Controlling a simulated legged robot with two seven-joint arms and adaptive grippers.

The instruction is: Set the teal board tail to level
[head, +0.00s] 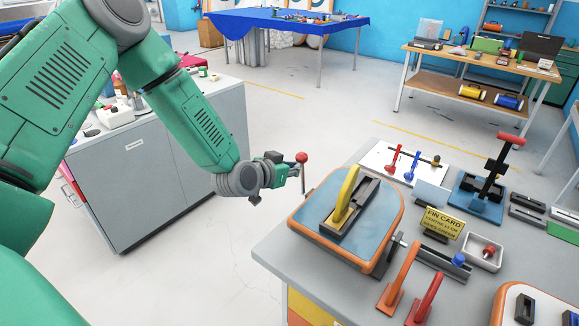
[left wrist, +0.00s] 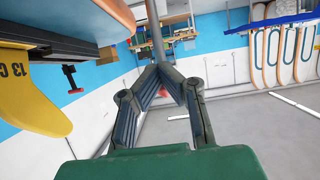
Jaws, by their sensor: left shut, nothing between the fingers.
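The teal-topped board (head: 385,205) with an orange rim lies on the grey bench, its near left end close to the bench edge. A yellow fin (head: 347,190) stands in a dark slot on it. A thin rod with a red ball knob (head: 302,158) rises left of the board. My left gripper (head: 285,172) is shut and empty beside this rod, left of the board. In the left wrist view its fingertips (left wrist: 166,75) meet, with a grey rod (left wrist: 155,32) just beyond them; I cannot tell whether they touch. The board's underside and tilt are unclear. My right gripper is out of view.
A yellow fin card (head: 443,222), orange and red levers (head: 400,280), a small white tray (head: 483,252) and a blue-based clamp (head: 480,195) crowd the bench to the right. A grey cabinet (head: 150,175) stands left. Open floor lies between.

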